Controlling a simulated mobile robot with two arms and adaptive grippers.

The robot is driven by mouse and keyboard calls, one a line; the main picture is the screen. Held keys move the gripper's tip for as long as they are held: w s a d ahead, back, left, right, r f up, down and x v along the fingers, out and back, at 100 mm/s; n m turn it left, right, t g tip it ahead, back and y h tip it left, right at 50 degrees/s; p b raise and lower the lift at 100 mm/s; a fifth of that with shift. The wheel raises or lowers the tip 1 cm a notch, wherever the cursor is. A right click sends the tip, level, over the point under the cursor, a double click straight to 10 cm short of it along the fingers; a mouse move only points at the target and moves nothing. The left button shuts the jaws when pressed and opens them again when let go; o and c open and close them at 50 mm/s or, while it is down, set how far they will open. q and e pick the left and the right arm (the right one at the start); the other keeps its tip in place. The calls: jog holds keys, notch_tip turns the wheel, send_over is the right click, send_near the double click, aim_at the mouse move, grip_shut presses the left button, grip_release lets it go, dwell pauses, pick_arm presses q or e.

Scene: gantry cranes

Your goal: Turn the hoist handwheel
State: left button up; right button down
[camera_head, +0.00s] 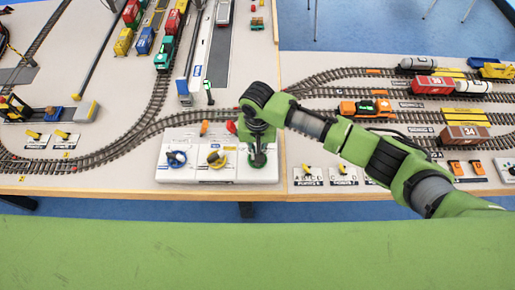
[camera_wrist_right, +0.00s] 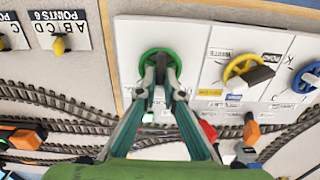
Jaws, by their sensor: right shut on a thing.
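A white control panel (camera_head: 190,145) at the table's front edge carries three handwheels in a row. The blue wheel (camera_head: 177,159) is on the left and the yellow wheel (camera_head: 216,158) in the middle. The green wheel (camera_wrist_right: 179,60) is at the right end in the head view and mostly hidden there by my right gripper (camera_head: 257,160). In the right wrist view my right gripper (camera_wrist_right: 158,75) has its fingers shut on the green wheel's middle. The yellow wheel (camera_wrist_right: 248,70) stands clear beside it. I cannot read which wheel is labelled hoist. My left gripper is not in view.
Model tracks (camera_head: 110,155) run behind the panel, with an orange locomotive (camera_head: 365,108) and several wagons at the right. Red and orange levers (camera_head: 231,127) stand at the panel's back edge. Yellow point switches (camera_head: 309,174) lie to the right.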

dwell(0.4)
jog(key=c, duration=2.2)
grip_release()
jog(key=shift+o, duration=0.2)
notch_tip(320, 180, up, 12)
